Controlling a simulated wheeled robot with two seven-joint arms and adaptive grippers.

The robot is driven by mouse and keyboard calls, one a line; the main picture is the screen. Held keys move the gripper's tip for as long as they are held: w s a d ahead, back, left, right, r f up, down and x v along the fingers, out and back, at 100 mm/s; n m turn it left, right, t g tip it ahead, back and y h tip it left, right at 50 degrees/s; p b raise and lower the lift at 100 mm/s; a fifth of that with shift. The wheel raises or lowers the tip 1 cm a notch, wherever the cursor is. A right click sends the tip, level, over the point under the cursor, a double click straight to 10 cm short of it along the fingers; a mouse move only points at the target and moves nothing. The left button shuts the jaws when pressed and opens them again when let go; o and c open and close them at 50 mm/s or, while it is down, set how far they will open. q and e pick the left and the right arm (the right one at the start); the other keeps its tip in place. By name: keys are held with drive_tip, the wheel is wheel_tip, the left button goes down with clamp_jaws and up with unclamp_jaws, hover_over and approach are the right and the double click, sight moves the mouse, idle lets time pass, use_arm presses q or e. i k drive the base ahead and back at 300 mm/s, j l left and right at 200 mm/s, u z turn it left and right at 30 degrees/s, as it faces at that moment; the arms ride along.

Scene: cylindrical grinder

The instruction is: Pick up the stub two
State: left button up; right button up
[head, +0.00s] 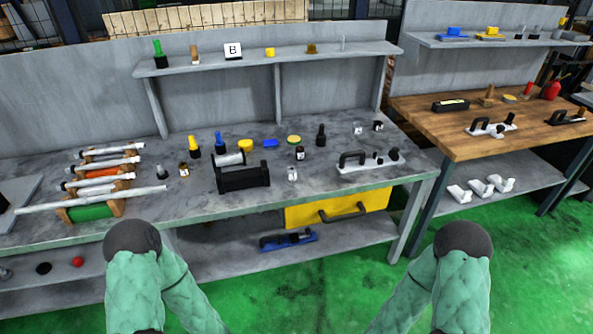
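No label in the head view marks stub two, so I cannot tell which piece it is. A short pale cylinder (229,159) lies at the back of a black holder (243,179) in the middle of the grey bench. Long pale rollers (104,164) rest across wooden racks at the left of the bench. Neither gripper is visible.
The grey bench (200,204) stands before me with a shelf (300,55) above it. A white-based tool (368,163) lies at its right. A yellow drawer (335,209) hangs below. A wooden bench (470,141) stands to the right. Green floor (330,270) is open between my arms.

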sight(300, 149)
drive_tip(key=i+l+u, duration=0.1)
drive_tip(key=u, duration=0.3)
drive_tip(key=i+l+u, duration=0.1)
drive_tip(key=u, duration=0.3)
drive_tip(key=l+u, duration=0.2)
drive_tip(key=u, duration=0.2)
drive_tip(key=l+u, duration=0.2)
drive_tip(key=u, duration=0.2)
drive_tip(key=i, duration=0.05)
